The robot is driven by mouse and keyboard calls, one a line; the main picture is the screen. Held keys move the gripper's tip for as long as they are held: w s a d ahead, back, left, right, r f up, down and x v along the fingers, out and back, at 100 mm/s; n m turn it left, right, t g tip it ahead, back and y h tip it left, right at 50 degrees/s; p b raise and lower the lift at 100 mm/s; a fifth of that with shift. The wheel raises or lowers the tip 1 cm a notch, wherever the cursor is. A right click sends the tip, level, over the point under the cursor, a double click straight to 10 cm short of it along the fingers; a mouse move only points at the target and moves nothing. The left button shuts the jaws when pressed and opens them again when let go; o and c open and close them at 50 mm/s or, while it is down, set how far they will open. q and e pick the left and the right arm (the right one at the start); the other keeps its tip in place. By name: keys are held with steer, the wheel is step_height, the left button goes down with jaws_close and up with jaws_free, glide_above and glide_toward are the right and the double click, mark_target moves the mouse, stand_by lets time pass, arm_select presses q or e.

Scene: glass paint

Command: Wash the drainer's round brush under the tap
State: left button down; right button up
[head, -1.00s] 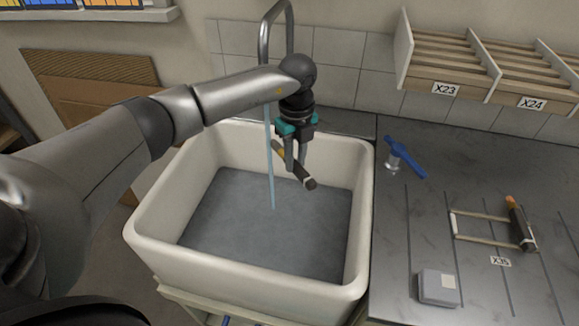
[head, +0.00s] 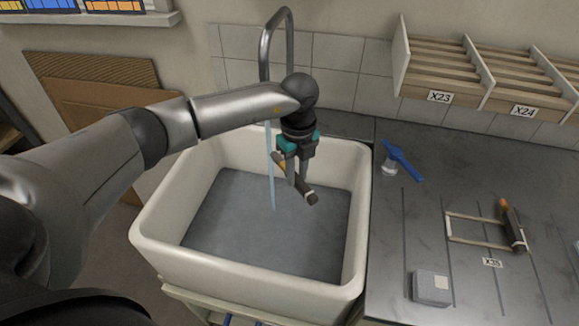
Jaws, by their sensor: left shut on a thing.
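My left gripper (head: 297,178) is over the white sink (head: 146,240), pointing down. It is shut on a round brush (head: 309,197) with a dark end and a lighter, orange-tan part. The brush is tilted, its dark end low and to the right. The tap (head: 264,58) is a grey curved pipe behind the sink, partly hidden by my left arm. A thin blue stream of water (head: 270,180) falls from it into the sink. The stream passes close to the brush's left end; I cannot tell whether it touches. My right gripper is not in view.
On the dark counter to the right are a blue-handled tool (head: 405,160), a wooden rack (head: 475,217) marked X35 with another dark brush (head: 513,228) on it, and a small grey block (head: 430,288). Slatted wall racks X23 (head: 436,77) and X24 (head: 525,95) hang above.

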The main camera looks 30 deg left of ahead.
mark_target(310, 195)
arm_select(q)
steer(key=shift+s+d+p, duration=0.6)
steer(key=shift+d, duration=0.3)
steer(key=shift+s+d+p, duration=0.55)
steer(key=shift+s+d, duration=0.05)
steer(key=shift+d, duration=0.25)
steer(key=shift+s+d, duration=0.3)
steer(key=shift+d, duration=0.1)
steer(key=shift+s+d+r+p, duration=0.15)
steer(key=shift+d+r+p, duration=0.15)
steer(key=shift+p, duration=0.3)
steer(key=shift+s+d+r+p, duration=0.65)
steer(key=shift+d+r+p, duration=0.25)
steer(key=shift+p, duration=0.3)
steer(key=shift+s+d+r+p, duration=0.6)
steer(key=shift+d+r+p, duration=0.25)
steer(key=shift+p, duration=0.3)
